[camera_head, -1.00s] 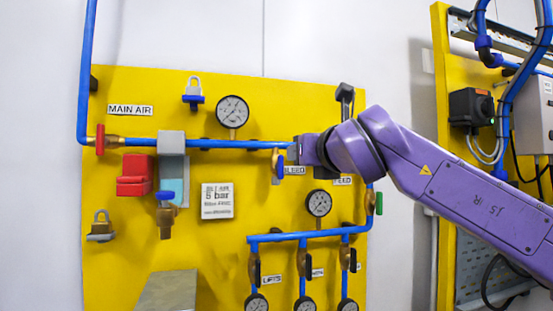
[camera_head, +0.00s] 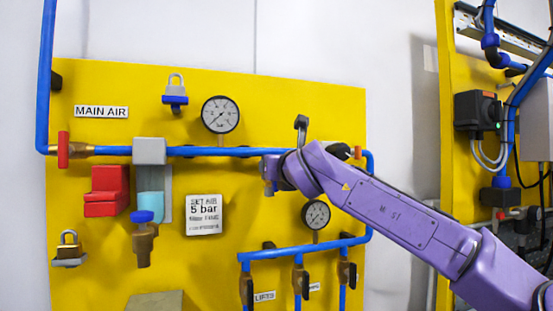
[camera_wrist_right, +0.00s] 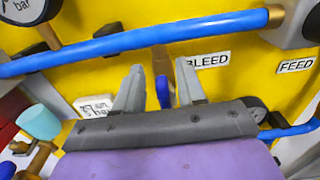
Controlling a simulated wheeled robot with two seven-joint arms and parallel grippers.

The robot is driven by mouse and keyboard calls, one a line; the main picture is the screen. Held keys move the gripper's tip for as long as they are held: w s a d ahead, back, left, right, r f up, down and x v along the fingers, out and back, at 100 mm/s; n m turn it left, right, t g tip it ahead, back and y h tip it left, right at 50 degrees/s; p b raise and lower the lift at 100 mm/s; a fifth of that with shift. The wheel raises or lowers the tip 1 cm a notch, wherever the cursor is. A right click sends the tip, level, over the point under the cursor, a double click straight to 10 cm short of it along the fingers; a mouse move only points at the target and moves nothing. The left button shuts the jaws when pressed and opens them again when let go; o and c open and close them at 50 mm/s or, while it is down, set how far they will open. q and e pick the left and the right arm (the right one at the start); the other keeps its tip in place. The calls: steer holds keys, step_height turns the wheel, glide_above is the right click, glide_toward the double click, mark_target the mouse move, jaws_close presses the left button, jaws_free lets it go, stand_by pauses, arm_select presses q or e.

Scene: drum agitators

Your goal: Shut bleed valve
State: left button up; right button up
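The bleed valve shows in the right wrist view as a blue handle (camera_wrist_right: 164,93) and a brass body (camera_wrist_right: 160,60) under the blue pipe, left of the BLEED label (camera_wrist_right: 208,60). My right gripper (camera_wrist_right: 160,82) is open, its two grey fingers on either side of the blue handle, with visible gaps. I cannot tell whether either finger touches the valve. In the head view my right gripper (camera_head: 268,180) is at the valve's place below the pipe and hides most of it. My left gripper is not in view.
The blue main pipe (camera_head: 220,151) runs just above my gripper. A pressure gauge (camera_head: 316,214) and lower blue pipes (camera_head: 300,250) are close below my arm. A regulator (camera_head: 150,180), red block (camera_head: 107,190) and padlocks (camera_head: 69,244) sit to the left on the yellow board (camera_head: 110,80).

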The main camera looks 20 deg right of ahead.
steer(key=shift+s+d+r, duration=0.1)
steer(key=shift+s+d, duration=0.05)
jaws_close()
steer(key=shift+d, duration=0.15)
steer(key=shift+a, duration=0.2)
steer(key=d+f+m+b, duration=0.1)
steer(key=m+b, duration=0.2)
steer(key=m, duration=0.3)
steer(key=f+m+b, duration=0.1)
steer(key=m+b, duration=0.3)
steer(key=m, duration=0.1)
steer(key=d+f+m+b, duration=0.1)
steer(key=m+b, duration=0.3)
steer(key=m, duration=0.2)
steer(key=shift+w+d+m, duration=0.2)
steer(key=shift+d+m, duration=0.1)
steer(key=shift+d, duration=0.05)
steer(key=shift+m, duration=0.3)
jaws_free()
